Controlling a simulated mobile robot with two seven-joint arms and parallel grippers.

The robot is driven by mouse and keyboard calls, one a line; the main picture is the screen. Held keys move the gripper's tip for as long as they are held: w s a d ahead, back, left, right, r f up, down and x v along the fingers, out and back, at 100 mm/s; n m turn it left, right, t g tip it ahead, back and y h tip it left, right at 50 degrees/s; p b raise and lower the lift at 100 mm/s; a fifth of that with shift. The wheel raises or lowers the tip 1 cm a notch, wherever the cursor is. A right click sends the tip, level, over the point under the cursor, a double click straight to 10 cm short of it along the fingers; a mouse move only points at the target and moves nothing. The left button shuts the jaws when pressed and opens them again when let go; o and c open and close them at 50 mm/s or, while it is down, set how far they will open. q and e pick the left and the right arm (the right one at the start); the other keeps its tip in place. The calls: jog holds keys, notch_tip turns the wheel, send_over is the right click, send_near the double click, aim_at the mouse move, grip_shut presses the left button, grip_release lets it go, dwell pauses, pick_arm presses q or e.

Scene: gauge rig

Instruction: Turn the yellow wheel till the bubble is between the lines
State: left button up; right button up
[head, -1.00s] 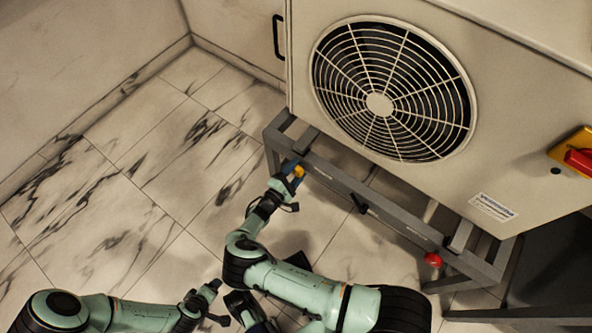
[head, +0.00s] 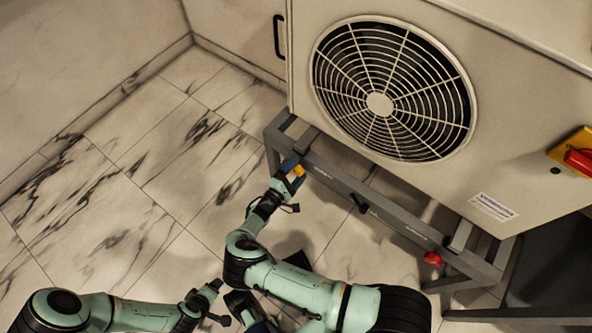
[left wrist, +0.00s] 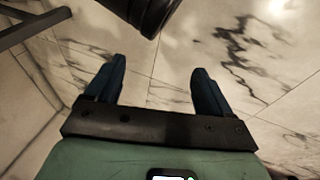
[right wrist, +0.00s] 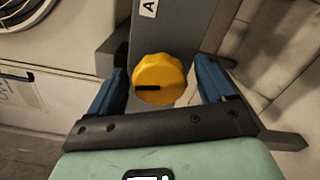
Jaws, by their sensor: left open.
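The yellow wheel (head: 299,171) is a ridged knob on the left end of the grey frame below the fan unit. In the right wrist view the wheel (right wrist: 160,78) has a dark line across its face, roughly level. My right gripper (head: 290,168) is at the wheel. Its blue fingers stand on either side of the wheel, with a gap on both sides, so it is open. My left gripper (left wrist: 154,68) is open and empty over the marble floor. I cannot make out the bubble or its lines in any view.
The grey frame (head: 400,228) carries a big box with a round fan grille (head: 392,90). A red knob (head: 433,259) sits on the frame's right part, and a small black handle (head: 360,203) is midway. A red switch (head: 578,158) is at right. Marble floor at left is clear.

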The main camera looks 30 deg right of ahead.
pick_arm(q)
jog(key=shift+s+d+r+p, duration=0.35)
jog(key=shift+s+r+p, duration=0.05)
jog(key=shift+s, duration=0.25)
pick_arm(e)
jog(key=v, duration=1.3)
jog(key=shift+a, duration=0.15)
